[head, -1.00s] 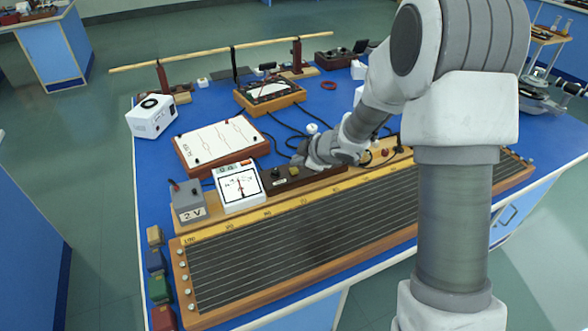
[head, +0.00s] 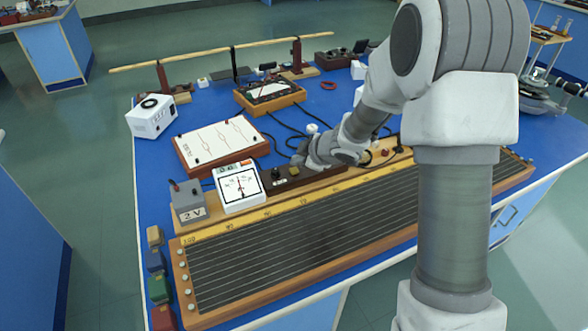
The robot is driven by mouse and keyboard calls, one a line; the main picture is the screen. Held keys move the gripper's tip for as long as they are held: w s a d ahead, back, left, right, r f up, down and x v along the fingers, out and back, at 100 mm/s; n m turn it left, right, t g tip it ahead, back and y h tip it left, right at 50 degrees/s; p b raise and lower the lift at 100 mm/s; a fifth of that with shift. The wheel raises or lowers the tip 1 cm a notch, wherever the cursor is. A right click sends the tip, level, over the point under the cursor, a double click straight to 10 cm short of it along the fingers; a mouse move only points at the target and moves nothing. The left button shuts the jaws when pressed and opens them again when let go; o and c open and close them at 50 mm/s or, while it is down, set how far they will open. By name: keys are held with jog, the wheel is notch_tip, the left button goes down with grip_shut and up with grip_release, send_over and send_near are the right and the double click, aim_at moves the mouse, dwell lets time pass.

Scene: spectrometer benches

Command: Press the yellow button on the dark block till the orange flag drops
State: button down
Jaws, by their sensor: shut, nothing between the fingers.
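The dark block (head: 310,181) is a long, low, dark brown bar on the wooden board, right of a white meter. A small yellow button (head: 294,171) shows on its top, with a black knob (head: 276,173) to its left. My gripper (head: 298,160) is shut and empty, low over the block beside the yellow button. Its fingertips are small and dark here, and I cannot tell whether they touch the button. A small orange patch (head: 246,163), perhaps the flag, shows at the top of the white meter (head: 239,189).
A grey 2 V box (head: 188,201) stands left of the meter. The long wire board (head: 290,257) lies in front. A white chart board (head: 219,143) and black cables lie behind. My arm covers the right side.

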jog(key=shift+f, duration=0.1)
jog(key=shift+f, duration=0.35)
jog(key=shift+f+b, duration=0.5)
jog(key=shift+b, duration=0.15)
dwell(0.5)
jog(key=shift+r, duration=0.1)
jog(key=shift+r+p, duration=0.8)
jog(key=shift+p, duration=0.2)
jog(key=shift+r, duration=0.1)
notch_tip(320, 180, up, 5)
jog(key=p, duration=0.5)
